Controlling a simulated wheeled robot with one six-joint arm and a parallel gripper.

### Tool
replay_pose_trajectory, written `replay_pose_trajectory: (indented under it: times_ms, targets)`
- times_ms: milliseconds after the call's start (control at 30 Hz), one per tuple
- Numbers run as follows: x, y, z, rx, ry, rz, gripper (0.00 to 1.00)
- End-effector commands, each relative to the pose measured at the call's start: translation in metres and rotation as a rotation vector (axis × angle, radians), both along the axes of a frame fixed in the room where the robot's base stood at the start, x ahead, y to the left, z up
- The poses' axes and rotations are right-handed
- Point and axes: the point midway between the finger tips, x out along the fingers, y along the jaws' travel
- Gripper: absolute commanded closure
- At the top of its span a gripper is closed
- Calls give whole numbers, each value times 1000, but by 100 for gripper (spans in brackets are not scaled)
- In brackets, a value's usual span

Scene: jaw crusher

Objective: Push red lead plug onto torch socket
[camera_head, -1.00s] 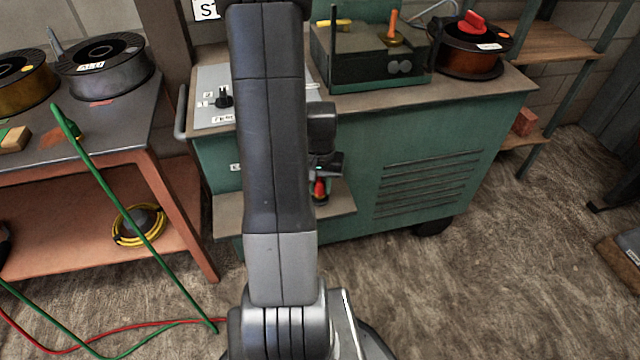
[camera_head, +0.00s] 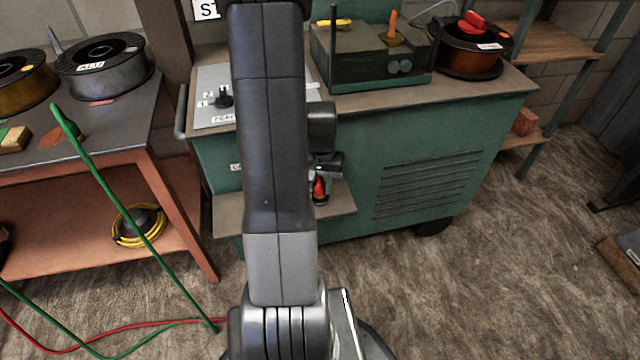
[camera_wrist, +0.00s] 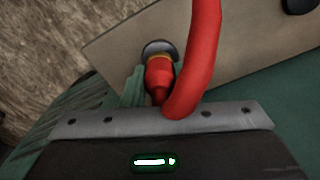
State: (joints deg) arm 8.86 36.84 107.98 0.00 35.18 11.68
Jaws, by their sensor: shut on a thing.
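The red lead plug (camera_wrist: 160,77) shows in the wrist view, its far end against a round grey metal collar (camera_wrist: 158,48) at the edge of a tan shelf. An orange-brass band lies between them. I take the collar to be the torch socket; I cannot tell how deep the plug sits. A thick red cable (camera_wrist: 197,55) bends up in front of the plug. My gripper (camera_head: 322,175) is shut on the plug, its fingers mostly hidden. In the head view the red plug (camera_head: 320,190) shows small below my gripper, partly behind my arm.
The green cabinet (camera_head: 430,150) carries a control panel (camera_head: 213,108) and a dark green box (camera_head: 370,65). Its low tan shelf (camera_head: 338,205) lies under my gripper. An orange table (camera_head: 175,215) with wire spools stands left. Red and green leads trail on the floor.

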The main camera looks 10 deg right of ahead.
Motion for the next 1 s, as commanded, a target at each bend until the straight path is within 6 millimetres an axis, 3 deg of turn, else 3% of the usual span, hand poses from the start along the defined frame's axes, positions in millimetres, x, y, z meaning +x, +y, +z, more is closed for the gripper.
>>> replay_pose_trajectory:
  times_ms: [567,600,700,1000]
  targets:
    - [0,0,-12,0,0,0,94]
    - [0,0,-12,0,0,0,70]
    - [0,0,-11,0,0,0,50]
    - [0,0,-10,0,0,0,48]
